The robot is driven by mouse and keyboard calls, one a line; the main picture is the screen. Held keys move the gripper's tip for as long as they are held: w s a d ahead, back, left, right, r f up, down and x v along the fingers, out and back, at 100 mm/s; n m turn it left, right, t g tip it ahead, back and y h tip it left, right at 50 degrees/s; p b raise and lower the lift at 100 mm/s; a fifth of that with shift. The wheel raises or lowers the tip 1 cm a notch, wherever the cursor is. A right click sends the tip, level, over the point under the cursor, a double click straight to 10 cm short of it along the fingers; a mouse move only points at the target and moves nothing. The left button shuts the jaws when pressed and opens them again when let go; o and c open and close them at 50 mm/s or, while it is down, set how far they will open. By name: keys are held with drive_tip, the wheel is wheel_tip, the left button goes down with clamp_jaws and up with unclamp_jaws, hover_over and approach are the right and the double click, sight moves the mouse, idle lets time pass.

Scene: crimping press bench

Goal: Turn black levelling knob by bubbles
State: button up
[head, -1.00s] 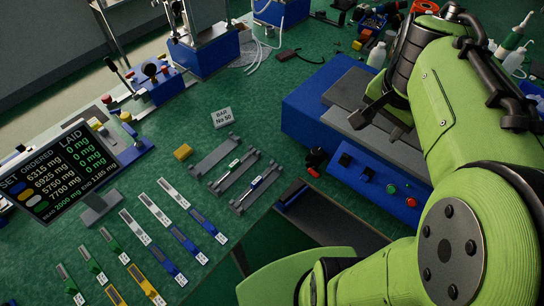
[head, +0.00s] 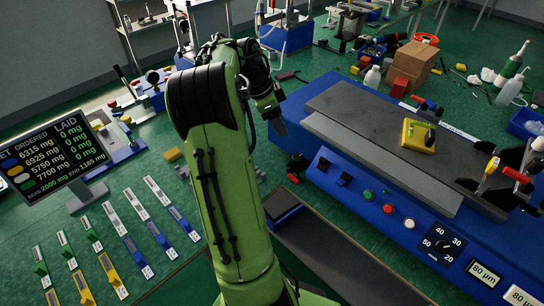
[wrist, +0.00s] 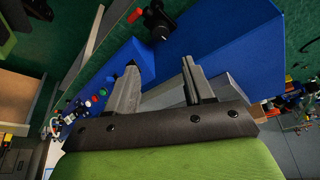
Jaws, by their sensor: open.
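A black knob (head: 298,161) sits with a red knob (head: 293,178) at the near left end of the blue machine (head: 352,210). The black knob (wrist: 161,22) also shows in the wrist view, beyond the fingers and near the blue end face. My gripper (wrist: 160,72) is open and empty, apart from the knob.
The blue front carries black switches, coloured buttons and a dial (head: 444,246). A cardboard box (head: 412,65) and bottles stand behind the machine. Red-handled clamps (head: 515,175) are at right.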

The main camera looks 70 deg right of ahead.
sight(298, 157)
drive_tip(key=b+x, duration=0.4)
drive_tip(key=x, duration=1.1)
drive_tip(key=shift+s+f, duration=0.2)
drive_tip(key=shift+f, duration=0.2)
drive_tip(key=c, duration=0.8)
